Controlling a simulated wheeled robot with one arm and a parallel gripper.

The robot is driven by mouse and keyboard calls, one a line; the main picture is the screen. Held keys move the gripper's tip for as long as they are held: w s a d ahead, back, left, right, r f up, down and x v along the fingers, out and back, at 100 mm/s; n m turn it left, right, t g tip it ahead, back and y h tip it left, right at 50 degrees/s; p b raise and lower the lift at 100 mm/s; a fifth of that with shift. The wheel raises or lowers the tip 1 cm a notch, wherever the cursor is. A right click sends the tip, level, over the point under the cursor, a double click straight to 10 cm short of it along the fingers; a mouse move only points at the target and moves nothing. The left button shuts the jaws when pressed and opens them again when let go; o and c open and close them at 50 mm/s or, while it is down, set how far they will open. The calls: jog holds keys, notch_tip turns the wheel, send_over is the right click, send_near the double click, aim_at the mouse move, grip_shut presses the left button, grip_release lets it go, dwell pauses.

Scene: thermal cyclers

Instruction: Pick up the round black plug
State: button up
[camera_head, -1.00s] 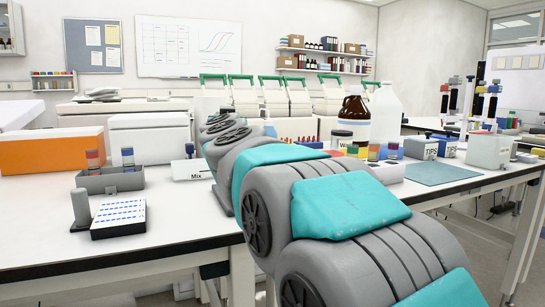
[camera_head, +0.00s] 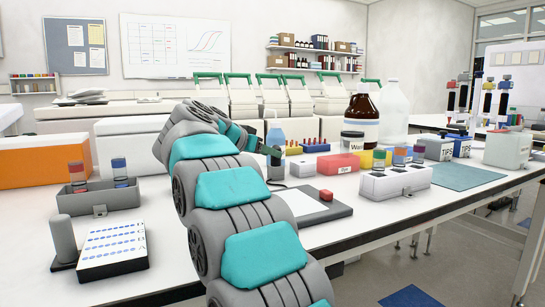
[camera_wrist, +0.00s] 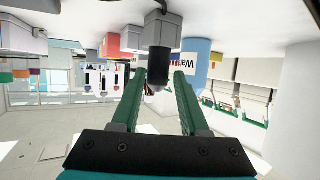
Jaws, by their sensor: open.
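A dark, round plug (camera_wrist: 158,66) shows in the wrist view, between the fingertips of my gripper (camera_wrist: 160,76). It sits on a small grey block (camera_wrist: 157,32) with a dark cable beside it. The wrist picture is upside down, with the bench at the top. My gripper's green fingers are open, one on each side of the plug; I cannot tell whether either touches it. In the head view my gripper (camera_head: 265,149) is small and partly hidden by my wrist, close to the plug's dark top (camera_head: 275,157) above the grey block (camera_head: 276,173).
A blue bottle (camera_head: 275,134) stands close behind the gripper. A grey device (camera_head: 322,212) with a red button lies in front, and a red box (camera_head: 338,164) and white block (camera_head: 396,182) are to the right. A grey rack (camera_head: 98,199) stands left.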

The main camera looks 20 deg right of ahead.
jog(key=shift+b+x, duration=0.4)
jog(key=shift+x, duration=2.95)
jog(key=shift+s, duration=0.1)
jog(key=c, duration=0.5)
jog(key=shift+r+p, duration=0.8)
jog(key=shift+r, duration=0.95)
jog(key=s+a, duration=0.2)
jog(key=a, duration=0.2)
jog(key=s+a+r, duration=0.1)
jog(key=s+a, duration=0.2)
jog(key=a, duration=0.2)
jog(key=s+a, duration=0.3)
jog(key=a, duration=0.1)
jog(key=shift+s+a+r, duration=0.2)
jog(key=shift+a, duration=0.1)
jog(key=shift+d, duration=0.1)
